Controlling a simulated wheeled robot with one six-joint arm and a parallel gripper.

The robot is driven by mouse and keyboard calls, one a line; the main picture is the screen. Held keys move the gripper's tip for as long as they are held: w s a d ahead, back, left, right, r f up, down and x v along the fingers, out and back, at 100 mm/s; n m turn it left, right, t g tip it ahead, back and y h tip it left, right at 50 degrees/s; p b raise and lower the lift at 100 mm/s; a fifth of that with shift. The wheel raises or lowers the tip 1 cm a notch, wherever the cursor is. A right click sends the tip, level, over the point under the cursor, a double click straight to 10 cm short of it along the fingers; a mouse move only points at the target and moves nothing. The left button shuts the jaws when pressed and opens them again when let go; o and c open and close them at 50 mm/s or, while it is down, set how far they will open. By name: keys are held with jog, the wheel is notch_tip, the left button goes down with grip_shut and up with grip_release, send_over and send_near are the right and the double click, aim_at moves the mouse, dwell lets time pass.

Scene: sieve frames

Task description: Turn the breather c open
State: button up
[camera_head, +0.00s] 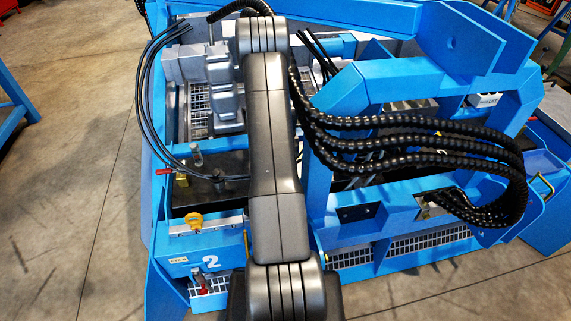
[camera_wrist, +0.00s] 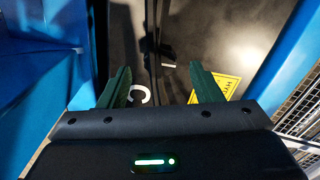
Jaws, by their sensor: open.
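In the wrist view, my gripper (camera_wrist: 160,68) is open, its two dark green fingers spread over a black surface (camera_wrist: 128,30). A white letter C (camera_wrist: 139,94) is printed on that surface, between the fingers and nearer the left one. A small dark piece (camera_wrist: 168,53) with a pale mark below it shows between and beyond the fingertips; I cannot tell whether it is the breather c. Nothing is seen held. In the head view, my arm covers the middle of the machine and the gripper is hidden.
A yellow label (camera_wrist: 226,84) lies by the right finger. Blue frame walls (camera_wrist: 275,55) flank the black surface. In the head view, black hoses (camera_head: 410,140) loop at the right, a metal fitting (camera_head: 196,157) stands at the left, and a yellow handle (camera_head: 194,220) is in front.

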jog(key=shift+f, duration=1.45)
jog(key=c, duration=1)
